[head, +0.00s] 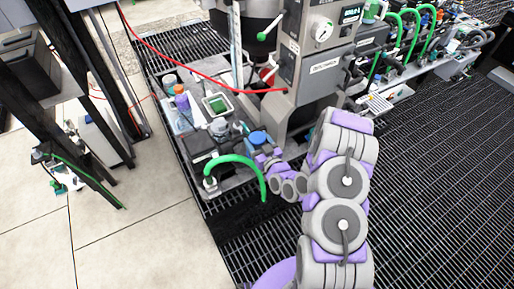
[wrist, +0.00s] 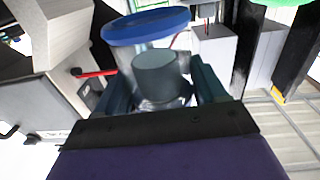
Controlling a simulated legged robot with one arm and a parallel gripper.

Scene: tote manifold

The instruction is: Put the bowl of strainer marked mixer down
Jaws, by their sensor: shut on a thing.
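A clear bowl with a blue ring at one end (wrist: 148,26) is between the jaws of my gripper (wrist: 165,88) in the wrist view. My gripper is shut on it, with a dark finger on either side. A grey cylindrical part shows through the clear wall. In the head view my gripper (head: 266,156) is above the machine's base tray, and the blue part of the bowl (head: 257,137) shows just past it. No mixer marking is readable, and I cannot tell whether the bowl touches anything beneath it.
A green hose (head: 236,160) arches just left of my gripper. A grey machine with a gauge (head: 322,35) stands behind. Small bottles (head: 181,97) and a green-screened device (head: 215,105) crowd the tray. A red line (head: 205,78) crosses above. Dark grating (head: 440,190) is open at right.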

